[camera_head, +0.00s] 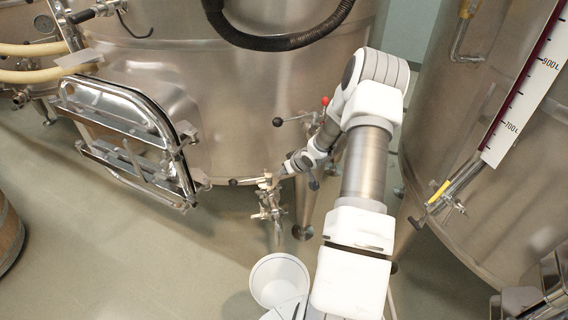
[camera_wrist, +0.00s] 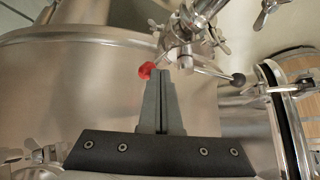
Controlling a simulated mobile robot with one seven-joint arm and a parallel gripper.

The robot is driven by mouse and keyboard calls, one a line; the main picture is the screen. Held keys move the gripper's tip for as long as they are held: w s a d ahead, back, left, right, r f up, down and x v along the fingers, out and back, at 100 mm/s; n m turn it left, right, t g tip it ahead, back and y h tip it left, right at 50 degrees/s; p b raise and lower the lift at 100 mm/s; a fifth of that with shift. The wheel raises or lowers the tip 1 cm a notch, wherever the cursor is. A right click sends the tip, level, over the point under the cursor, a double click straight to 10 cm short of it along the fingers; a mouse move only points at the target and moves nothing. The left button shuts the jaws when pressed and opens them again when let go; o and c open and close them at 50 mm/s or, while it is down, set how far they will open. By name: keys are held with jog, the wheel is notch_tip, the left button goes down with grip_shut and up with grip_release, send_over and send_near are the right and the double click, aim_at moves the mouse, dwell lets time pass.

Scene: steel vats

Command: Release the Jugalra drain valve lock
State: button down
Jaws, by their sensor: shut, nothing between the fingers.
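The drain valve (camera_head: 268,203) is a steel fitting low on the middle vat, with a black-knobbed lever (camera_head: 233,182) pointing left. In the wrist view the valve (camera_wrist: 184,35) is at top centre, with a red knob (camera_wrist: 146,70) on its left and the lever's black ball (camera_wrist: 238,79) on its right. My gripper (camera_wrist: 160,76) is shut and empty. Its fingertips are just right of the red knob in that picture; I cannot tell whether they touch it. In the head view my gripper (camera_head: 284,168) is beside the valve, and the red knob there is hidden. No vat name is readable.
Another red-knobbed lever (camera_head: 325,101) shows behind my arm. A second vat (camera_head: 510,190) with a scale stands right.

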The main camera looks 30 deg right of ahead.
jog(key=shift+s+d+f, duration=0.1)
jog(key=shift+d, duration=0.05)
jog(key=shift+w+a+f+b, duration=0.25)
jog(key=shift+w+a+b, duration=0.05)
jog(key=shift+a+b, duration=0.45)
jog(key=shift+r, duration=0.1)
